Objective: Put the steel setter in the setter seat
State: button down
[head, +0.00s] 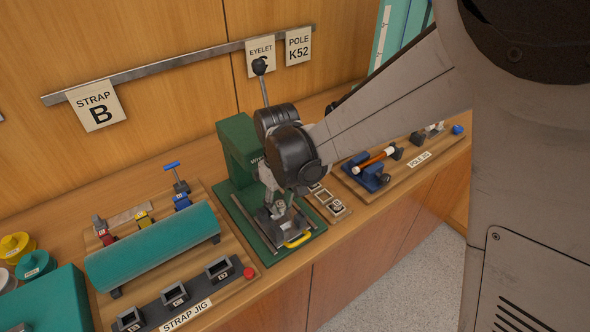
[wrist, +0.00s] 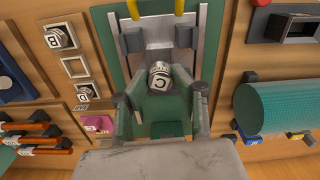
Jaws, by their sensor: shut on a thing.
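My gripper (wrist: 161,88) is shut on a steel setter (wrist: 159,70), a short metal cylinder with a white label marked C. In the wrist view it sits between the fingertips, over the green press's steel carriage (wrist: 158,38). In the head view my gripper (head: 279,208) points down in front of the green press (head: 238,150), above its base. The setter seat is not clearly seen; my fingers and the setter cover that part of the press. I cannot tell whether the setter touches it.
A wooden setter tray (head: 330,203) beside the press holds a setter marked B (wrist: 62,38) and another setter (wrist: 86,92). The strap jig (head: 187,313) with its teal roll (head: 155,248) lies left of the press in the head view. The pole jig (head: 410,165) lies right.

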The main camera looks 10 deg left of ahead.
aim_at(281, 213)
jog(key=shift+f+b, duration=0.8)
jog(key=shift+f, duration=1.15)
jog(key=shift+f, duration=0.1)
jog(key=shift+f, duration=0.15)
jog(key=c, duration=1.4)
grip_release()
jog(key=shift+c, duration=0.2)
